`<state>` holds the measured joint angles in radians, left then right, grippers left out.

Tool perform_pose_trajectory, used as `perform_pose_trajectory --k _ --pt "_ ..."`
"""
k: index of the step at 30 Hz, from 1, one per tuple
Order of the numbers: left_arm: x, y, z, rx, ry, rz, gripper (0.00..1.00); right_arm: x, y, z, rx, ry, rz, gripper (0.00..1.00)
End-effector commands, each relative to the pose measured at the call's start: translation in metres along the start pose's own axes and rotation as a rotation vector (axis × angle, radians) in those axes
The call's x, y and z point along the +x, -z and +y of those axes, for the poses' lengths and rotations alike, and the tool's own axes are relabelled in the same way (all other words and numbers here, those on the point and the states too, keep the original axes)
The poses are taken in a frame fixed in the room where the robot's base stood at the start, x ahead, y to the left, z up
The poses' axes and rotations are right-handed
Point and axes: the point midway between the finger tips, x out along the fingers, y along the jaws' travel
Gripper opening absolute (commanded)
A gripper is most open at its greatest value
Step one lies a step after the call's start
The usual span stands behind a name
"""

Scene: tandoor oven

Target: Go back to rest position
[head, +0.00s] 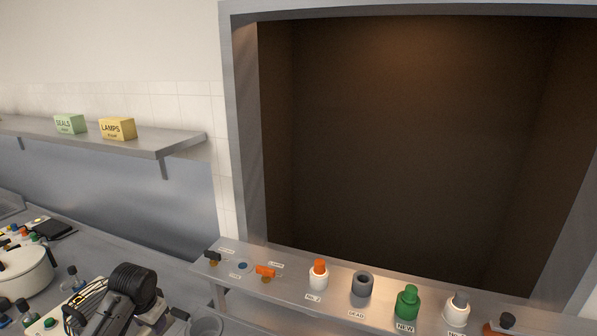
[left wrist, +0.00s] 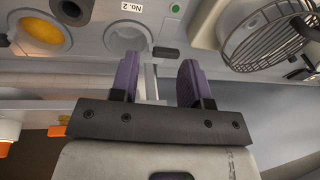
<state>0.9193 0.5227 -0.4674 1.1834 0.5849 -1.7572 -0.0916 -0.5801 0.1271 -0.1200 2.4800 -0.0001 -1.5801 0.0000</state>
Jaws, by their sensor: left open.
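My left gripper (left wrist: 158,76) shows in the left wrist view with its two purple finger pads spread apart. Nothing is between them. It faces a grey panel with a round open socket (left wrist: 125,38) beside a "No. 2" label. I cannot tell the distance to the panel. In the head view a dark rounded arm part of mine is at the lower left; the fingertips do not show there. My right gripper is in neither view.
A metal ledge (head: 335,292) carries an orange-topped white piece (head: 318,275), a grey cup (head: 362,284) and a green piece (head: 407,302). A wall shelf (head: 160,143) holds green (head: 69,124) and yellow boxes (head: 117,129). A wire cage (left wrist: 265,35) is right of my fingers.

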Motion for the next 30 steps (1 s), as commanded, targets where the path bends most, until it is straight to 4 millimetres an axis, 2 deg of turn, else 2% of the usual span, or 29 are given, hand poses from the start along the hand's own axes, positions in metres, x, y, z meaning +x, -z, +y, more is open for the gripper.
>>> perform_pose_trajectory --k 4,7,9,12,14,16,20,26,30 --pt "-0.067 0.030 0.009 0.024 0.148 0.239 0.43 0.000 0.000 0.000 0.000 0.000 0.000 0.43" --pt "-0.123 0.045 0.026 0.040 0.228 0.427 0.43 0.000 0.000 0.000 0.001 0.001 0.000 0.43" --pt "-0.152 0.045 0.044 0.052 0.265 0.545 0.43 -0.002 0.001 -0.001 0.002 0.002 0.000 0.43" --pt "-0.175 0.031 0.076 0.065 0.290 0.683 0.43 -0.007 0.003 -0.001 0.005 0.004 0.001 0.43" --pt "-0.180 0.015 0.097 0.068 0.290 0.748 0.43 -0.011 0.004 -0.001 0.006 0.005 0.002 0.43" --pt "-0.179 -0.010 0.119 0.063 0.278 0.805 0.43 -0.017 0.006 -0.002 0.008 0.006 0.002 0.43" --pt "-0.166 -0.060 0.150 0.040 0.237 0.842 0.43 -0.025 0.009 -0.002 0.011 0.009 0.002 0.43" --pt "-0.130 -0.143 0.185 -0.012 0.145 0.772 0.43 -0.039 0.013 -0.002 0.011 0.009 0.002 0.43" --pt "-0.096 -0.202 0.209 -0.046 0.065 0.653 0.43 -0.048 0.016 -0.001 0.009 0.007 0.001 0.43"
